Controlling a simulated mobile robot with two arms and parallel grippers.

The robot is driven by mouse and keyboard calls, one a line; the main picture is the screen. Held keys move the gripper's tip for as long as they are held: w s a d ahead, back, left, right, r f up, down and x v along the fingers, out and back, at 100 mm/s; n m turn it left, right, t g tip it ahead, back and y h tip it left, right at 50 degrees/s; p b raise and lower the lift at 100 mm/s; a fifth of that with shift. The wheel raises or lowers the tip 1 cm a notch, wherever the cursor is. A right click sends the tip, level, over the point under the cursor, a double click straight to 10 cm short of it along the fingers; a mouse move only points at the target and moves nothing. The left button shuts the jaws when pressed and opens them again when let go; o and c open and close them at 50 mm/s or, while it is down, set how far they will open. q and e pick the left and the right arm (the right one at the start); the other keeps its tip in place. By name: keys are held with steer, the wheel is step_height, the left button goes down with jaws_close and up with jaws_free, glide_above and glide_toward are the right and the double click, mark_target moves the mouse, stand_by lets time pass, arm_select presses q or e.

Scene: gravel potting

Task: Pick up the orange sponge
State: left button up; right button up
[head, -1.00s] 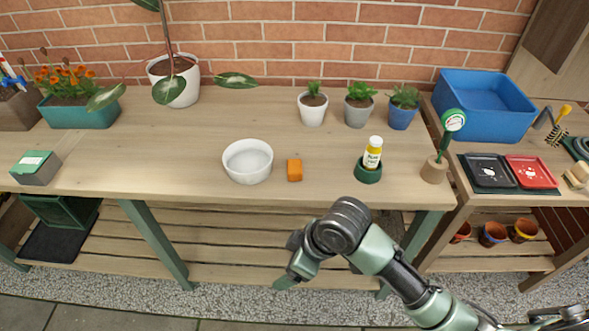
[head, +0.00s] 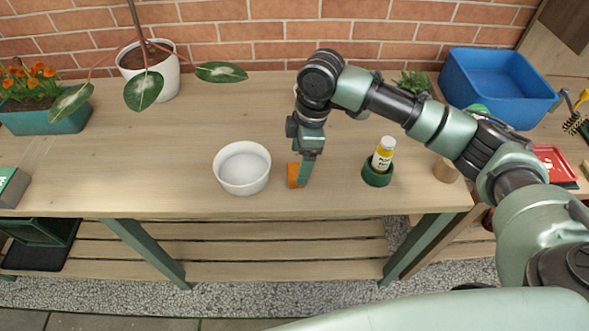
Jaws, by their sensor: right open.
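The orange sponge (head: 292,176) is a small block on the wooden table near its front edge, between the white bowl and the green holder with the bottle. My right gripper (head: 302,182) points down at the sponge's right side and hides part of it. Its jaws are open; whether a finger touches the sponge I cannot tell. My left gripper is not in view.
A white bowl (head: 242,167) stands just left of the sponge. A yellow bottle (head: 383,155) stands in a green holder (head: 376,174) to the right. A blue bin (head: 497,87) is at the back right. The table's left middle is clear.

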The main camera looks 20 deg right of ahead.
mark_target(296, 171)
steer(key=shift+a+f, duration=0.1)
steer(key=shift+f, duration=0.45)
steer(key=f, duration=0.2)
steer(key=shift+w+a+f+p, duration=0.15)
steer(key=shift+w+f+p, duration=0.15)
steer(key=shift+f, duration=0.1)
steer(key=shift+a+f, duration=0.1)
steer(key=shift+f, duration=0.75)
steer(key=c, duration=1.4)
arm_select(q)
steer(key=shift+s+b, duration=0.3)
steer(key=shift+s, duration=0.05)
arm_select(e)
step_height(296, 171, up, 20)
steer(key=shift+r, duration=0.1)
